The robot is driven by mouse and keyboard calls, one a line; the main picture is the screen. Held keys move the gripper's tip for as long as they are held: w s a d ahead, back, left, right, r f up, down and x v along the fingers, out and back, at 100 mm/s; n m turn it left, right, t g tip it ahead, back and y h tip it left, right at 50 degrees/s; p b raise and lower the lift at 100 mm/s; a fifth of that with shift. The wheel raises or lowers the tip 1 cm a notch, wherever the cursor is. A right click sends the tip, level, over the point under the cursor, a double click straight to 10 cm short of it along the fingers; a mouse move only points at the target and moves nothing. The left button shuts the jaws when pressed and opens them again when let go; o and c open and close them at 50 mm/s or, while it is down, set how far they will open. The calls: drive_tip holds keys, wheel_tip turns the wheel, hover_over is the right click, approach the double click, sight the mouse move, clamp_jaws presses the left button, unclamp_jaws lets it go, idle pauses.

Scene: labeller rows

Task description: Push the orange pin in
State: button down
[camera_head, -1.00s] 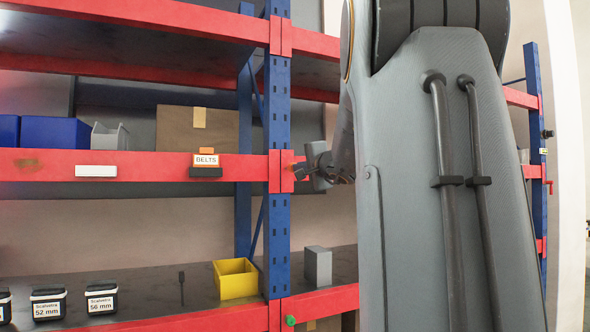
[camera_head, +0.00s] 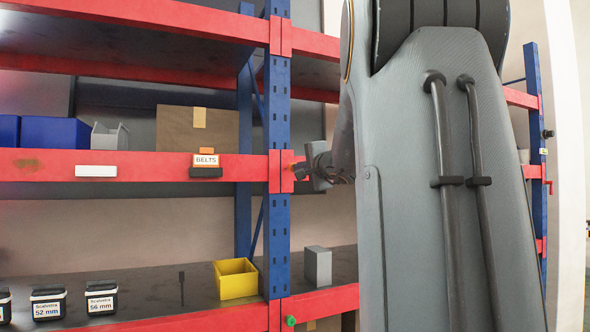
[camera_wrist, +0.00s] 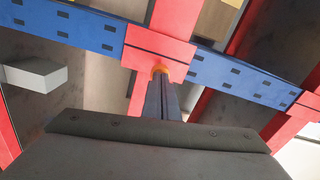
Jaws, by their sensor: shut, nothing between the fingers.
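The orange pin (camera_wrist: 160,68) shows in the wrist view as a small round head on the red beam's end plate (camera_wrist: 158,48), at the blue upright. My gripper (camera_wrist: 160,82) is shut and empty. Its fingertips are at the pin head and cover part of it; I cannot tell for certain whether they touch. In the head view my gripper (camera_head: 299,171) is beside the blue upright (camera_head: 278,110), at the middle shelf's beam joint. The pin is hard to make out there.
A green pin (camera_head: 290,320) sits lower on the same upright. A BELTS label (camera_head: 206,160) is on the middle beam. A yellow bin (camera_head: 237,279) and a grey box (camera_head: 318,266) stand on the lower shelf. My arm hides much of the right side.

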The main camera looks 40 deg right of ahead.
drive_tip(key=shift+b+x, duration=1)
drive_tip(key=shift+x, duration=0.45)
idle(1.0)
drive_tip(key=shift+b+v, duration=1.15)
drive_tip(key=shift+v, duration=1.4)
drive_tip(key=s+a+f+n+g+y, duration=0.1)
drive_tip(key=a+f+n+g+y, duration=0.25)
drive_tip(key=a+f, duration=1.15)
drive_tip(key=a+f+n+g+y, duration=0.4)
drive_tip(key=a+f, duration=0.6)
drive_tip(key=f, duration=0.8)
drive_tip(key=s+a+f+n+g+h, duration=0.1)
drive_tip(key=s+a+f+n+g, duration=0.3)
drive_tip(key=s+f, duration=0.7)
drive_tip(key=s+a+f+n+g+h, duration=0.2)
drive_tip(key=s+a+f+n+g, duration=0.3)
drive_tip(key=s+f, duration=0.6)
drive_tip(key=s+a+n, duration=0.2)
drive_tip(key=a, duration=0.1)
drive_tip(key=shift+s+a+f, duration=0.15)
drive_tip(key=shift+s+a, duration=0.15)
drive_tip(key=shift+a, duration=0.1)
